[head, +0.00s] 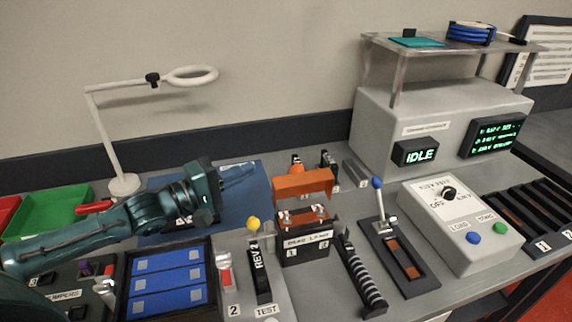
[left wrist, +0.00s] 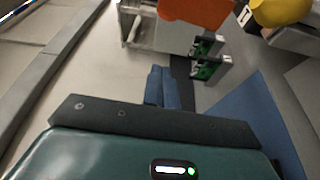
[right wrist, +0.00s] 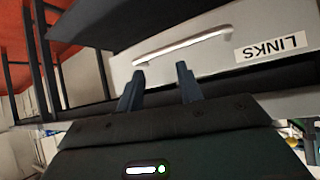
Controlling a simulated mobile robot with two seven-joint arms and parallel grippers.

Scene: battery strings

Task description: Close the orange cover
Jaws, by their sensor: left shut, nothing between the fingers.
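The orange cover (head: 303,183) stands raised, tilted up over the black block (head: 304,250) with its two metal terminals, near the middle of the bench. Its orange face also shows at the top of the left wrist view (left wrist: 195,10). My left gripper (head: 254,169) is shut and empty, to the left of the cover and apart from it; its fingertips also show in the left wrist view (left wrist: 160,72). My right gripper (right wrist: 158,75) is open and empty, in front of a drawer handle, and is out of the head view.
A yellow-knobbed lever (head: 253,224) stands just left of the block, and a blue-knobbed lever (head: 377,184) to its right. A grey control box (head: 460,230) is further right. A drawer labelled LINKS (right wrist: 215,50) faces my right gripper. Blue batteries (head: 168,280) fill a front-left tray.

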